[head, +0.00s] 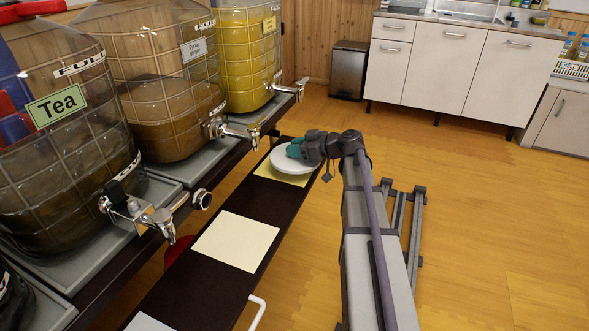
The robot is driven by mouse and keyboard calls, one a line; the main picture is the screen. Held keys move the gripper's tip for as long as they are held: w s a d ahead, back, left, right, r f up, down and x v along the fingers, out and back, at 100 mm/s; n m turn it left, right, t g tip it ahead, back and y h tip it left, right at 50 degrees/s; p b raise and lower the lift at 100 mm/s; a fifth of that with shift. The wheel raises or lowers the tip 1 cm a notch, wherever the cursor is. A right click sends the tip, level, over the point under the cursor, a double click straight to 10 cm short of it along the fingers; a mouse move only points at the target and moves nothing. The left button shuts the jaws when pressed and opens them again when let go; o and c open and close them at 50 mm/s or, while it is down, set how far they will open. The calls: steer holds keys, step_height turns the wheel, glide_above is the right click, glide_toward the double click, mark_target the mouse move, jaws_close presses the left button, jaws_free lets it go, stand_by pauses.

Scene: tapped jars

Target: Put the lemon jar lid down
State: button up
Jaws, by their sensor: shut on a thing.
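The lemon jar lid (288,164), a round white disc, is at the far end of the dark low shelf, over a pale yellow mat (268,172). It looks level; I cannot tell whether it touches the mat or hangs just above it. My gripper (295,150), with teal fingers, is shut on the lid from the right, and its fingertips lie over the lid's top. The jar of yellow liquid (240,75), likely the lemon jar, stands behind to the left; its top is out of frame.
A brown-liquid jar (165,110) and a jar labelled Tea (60,160) stand on the left counter, their metal taps (235,130) jutting towards the shelf. A cream mat (236,241) lies bare mid-shelf. Open wooden floor (480,220) is at right.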

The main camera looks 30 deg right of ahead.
step_height(320, 180, down, 4)
steer(key=b, duration=0.4)
steer(key=shift+r, duration=0.3)
steer(key=shift+f, duration=0.2)
steer(key=o, duration=1)
steer(key=shift+c, duration=0.2)
steer(key=shift+r+p, duration=0.3)
steer(key=shift+p, duration=0.05)
steer(key=p+v, duration=0.3)
steer(key=v, duration=0.9)
